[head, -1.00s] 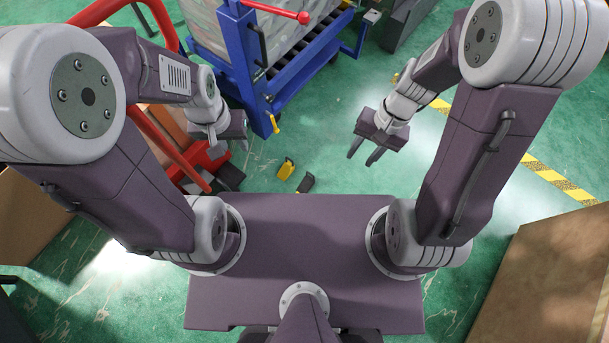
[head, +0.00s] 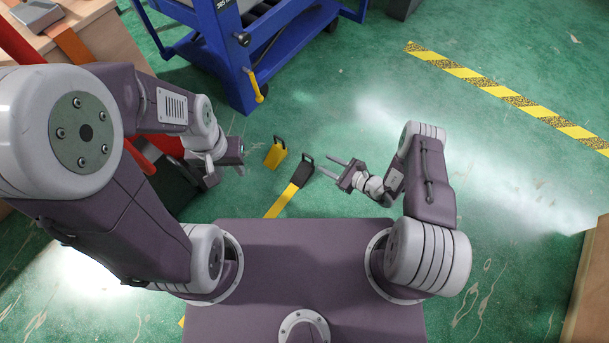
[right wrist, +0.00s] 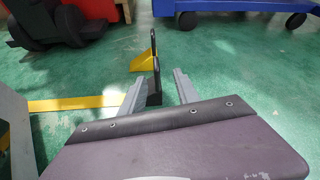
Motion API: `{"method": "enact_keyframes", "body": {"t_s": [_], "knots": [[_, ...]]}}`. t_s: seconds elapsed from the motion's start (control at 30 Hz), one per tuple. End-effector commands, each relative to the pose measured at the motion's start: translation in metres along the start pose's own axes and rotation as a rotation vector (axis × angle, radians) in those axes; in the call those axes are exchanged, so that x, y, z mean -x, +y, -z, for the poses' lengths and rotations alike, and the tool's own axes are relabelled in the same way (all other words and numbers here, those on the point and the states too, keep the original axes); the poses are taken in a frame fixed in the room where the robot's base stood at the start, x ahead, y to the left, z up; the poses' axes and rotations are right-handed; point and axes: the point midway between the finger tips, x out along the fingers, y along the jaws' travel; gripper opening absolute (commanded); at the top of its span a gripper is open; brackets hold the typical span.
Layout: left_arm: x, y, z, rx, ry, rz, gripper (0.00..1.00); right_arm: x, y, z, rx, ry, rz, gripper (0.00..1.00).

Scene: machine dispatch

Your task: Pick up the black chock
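The black chock (head: 303,171) stands on the green floor in front of my base, with a loop handle on top. In the right wrist view the black chock (right wrist: 155,84) shows between the two fingertips, partly hidden by the left finger. My right gripper (head: 325,164) is open and empty, its fingers pointing left at the chock from just right of it. It also shows in the right wrist view (right wrist: 156,84). I cannot tell whether it touches the chock. My left gripper (head: 226,171) hangs open and empty to the left of the chocks.
A yellow chock (head: 276,154) stands just left of and behind the black one, and also shows in the right wrist view (right wrist: 145,61). A yellow floor strip (head: 284,200) runs beside them. A blue cart (head: 239,85) stands behind. The floor on the right is open.

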Motion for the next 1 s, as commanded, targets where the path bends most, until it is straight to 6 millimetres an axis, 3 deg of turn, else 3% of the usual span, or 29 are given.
{"method": "enact_keyframes", "body": {"t_s": [0.2, 0.37, 0.6, 0.73, 0.93, 0.97, 1.0], "knots": [[-0.028, -0.001, -0.003, 0.000, 0.000, 0.000, 0.36, -0.034, 0.003, 0.003, 0.002, -0.001, -0.007, 0.38], [-0.029, -0.001, -0.003, 0.000, 0.000, 0.000, 0.36, -0.038, 0.002, -0.001, 0.001, 0.000, -0.006, 0.38], [-0.070, -0.001, -0.008, 0.000, -0.001, 0.000, 0.36, -0.077, 0.010, 0.004, 0.005, -0.002, -0.009, 0.38], [-0.076, -0.002, -0.008, 0.000, -0.001, 0.000, 0.36, -0.089, 0.009, 0.000, 0.002, 0.000, -0.007, 0.38], [-0.073, -0.001, -0.008, 0.000, 0.000, 0.000, 0.36, -0.089, 0.007, -0.003, -0.001, 0.001, -0.006, 0.38], [-0.073, -0.001, -0.008, 0.000, 0.000, 0.000, 0.36, -0.089, 0.007, -0.003, -0.001, 0.001, -0.006, 0.35], [-0.073, -0.001, -0.008, 0.000, 0.000, 0.000, 0.36, -0.089, 0.007, -0.003, 0.000, 0.001, -0.006, 0.24]]}}
